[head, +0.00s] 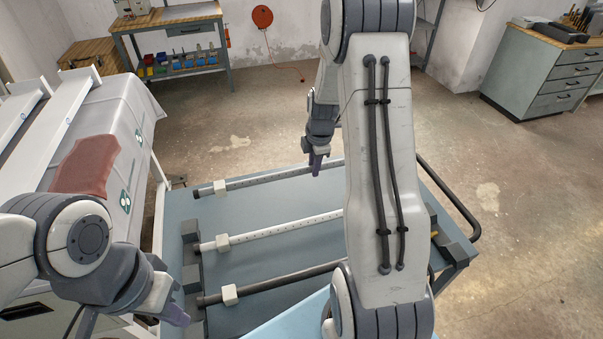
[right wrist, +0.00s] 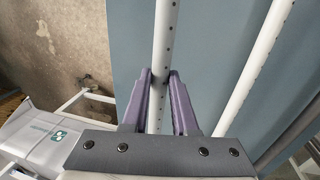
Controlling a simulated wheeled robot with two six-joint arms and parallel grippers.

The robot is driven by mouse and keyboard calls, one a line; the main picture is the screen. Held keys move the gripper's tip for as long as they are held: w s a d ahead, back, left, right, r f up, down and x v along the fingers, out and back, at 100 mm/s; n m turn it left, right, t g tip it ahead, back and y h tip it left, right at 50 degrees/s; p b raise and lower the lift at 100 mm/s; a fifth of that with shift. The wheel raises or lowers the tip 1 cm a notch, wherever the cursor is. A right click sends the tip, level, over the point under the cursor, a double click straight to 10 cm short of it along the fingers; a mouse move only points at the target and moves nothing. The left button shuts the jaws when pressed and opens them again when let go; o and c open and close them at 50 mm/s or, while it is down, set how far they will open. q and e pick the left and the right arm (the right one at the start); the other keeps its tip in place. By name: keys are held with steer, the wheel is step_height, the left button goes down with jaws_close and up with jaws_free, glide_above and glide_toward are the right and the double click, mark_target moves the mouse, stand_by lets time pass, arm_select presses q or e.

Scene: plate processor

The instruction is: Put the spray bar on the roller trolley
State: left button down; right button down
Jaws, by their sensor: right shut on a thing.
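The spray bar (head: 265,181) is a long pale tube with small holes and a white block near its left end. It lies across the far side of the blue roller trolley (head: 262,262) in the head view. My right gripper (head: 316,166) is shut on it near the middle. In the right wrist view the bar (right wrist: 166,45) runs between the purple fingers (right wrist: 158,100). I cannot tell whether the bar touches the trolley. My left gripper (head: 130,322) is open and empty at the bottom left, left of the trolley.
A white holed bar (head: 290,227) and a dark bar (head: 285,283) lie on the trolley, each with a white block. Dark grey supports (head: 190,278) line its left side. A white-covered machine (head: 125,115) stands left. Benches stand at the back; the floor beyond is clear.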

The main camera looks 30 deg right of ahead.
mark_target(303, 182)
steer(key=w+f, duration=0.1)
steer(key=w+a+f, duration=0.1)
steer(key=w, duration=0.1)
steer(key=shift+w+a+p, duration=0.1)
steer(key=shift+w+p, duration=0.1)
steer(key=shift+p, duration=0.1)
step_height(303, 182, down, 4)
steer(key=shift+w+r+p, duration=0.1)
steer(key=shift+p, duration=0.45)
steer(key=shift+f, duration=0.2)
steer(key=shift+f, duration=0.1)
steer(key=c, duration=1)
jaws_free()
